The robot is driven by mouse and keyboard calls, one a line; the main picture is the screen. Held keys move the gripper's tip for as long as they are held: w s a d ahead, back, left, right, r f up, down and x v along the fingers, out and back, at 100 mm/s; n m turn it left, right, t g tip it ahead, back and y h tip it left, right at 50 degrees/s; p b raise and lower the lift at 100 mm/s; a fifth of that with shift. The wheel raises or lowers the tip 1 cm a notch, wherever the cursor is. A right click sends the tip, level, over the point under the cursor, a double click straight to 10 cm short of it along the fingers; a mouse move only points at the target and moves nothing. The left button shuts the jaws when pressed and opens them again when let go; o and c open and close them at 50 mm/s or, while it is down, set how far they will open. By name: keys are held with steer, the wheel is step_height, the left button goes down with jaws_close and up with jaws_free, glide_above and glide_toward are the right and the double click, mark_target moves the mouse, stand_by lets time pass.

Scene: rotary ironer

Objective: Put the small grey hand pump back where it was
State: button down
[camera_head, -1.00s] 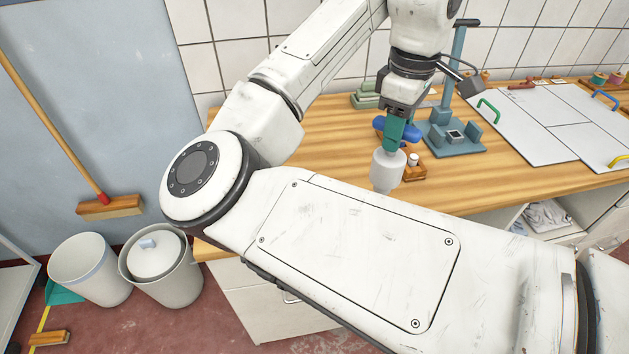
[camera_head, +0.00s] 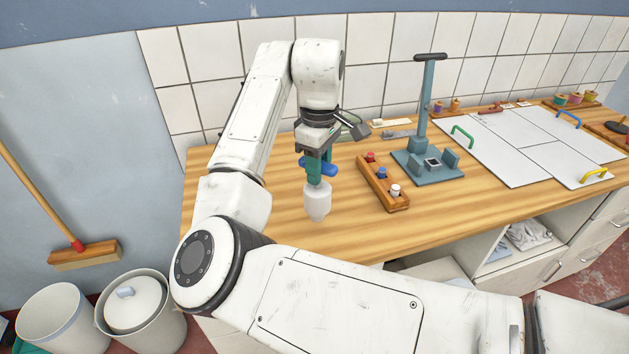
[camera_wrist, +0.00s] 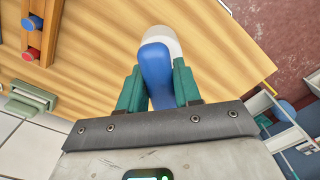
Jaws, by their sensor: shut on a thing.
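My gripper (camera_head: 316,168) is shut on the small hand pump (camera_head: 317,203), with its green fingers on either side of it. The pump has a pale grey-white body, hanging lowest in the head view, and a blue part at its upper side. In the wrist view the blue part (camera_wrist: 157,72) lies between the fingers, with the pale body beyond it. The pump is over the left part of the wooden worktop (camera_head: 275,190). Whether its bottom touches the wood I cannot tell. The fingers' contact faces are partly hidden.
A wooden rack (camera_head: 398,204) with red, blue and white-topped pieces stands right of the pump. Beyond it are a blue-grey stand (camera_head: 428,120) and white panels (camera_head: 500,150) with coloured handles. A green stack (camera_wrist: 30,95) lies near the wall. Bare wood surrounds the pump.

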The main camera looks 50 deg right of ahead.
steer(key=shift+w+f, duration=0.2)
steer(key=shift+w+a+f+p, duration=0.15)
steer(key=shift+f+p, duration=0.1)
steer(key=shift+f, duration=0.7)
steer(key=shift+w+d+f+p, duration=0.1)
steer(key=shift+f+p, duration=0.15)
steer(key=shift+f, duration=0.75)
steer(key=c, duration=0.8)
jaws_free()
step_height(320, 180, up, 12)
steer(key=shift+r+b, duration=0.1)
steer(key=shift+b, duration=0.25)
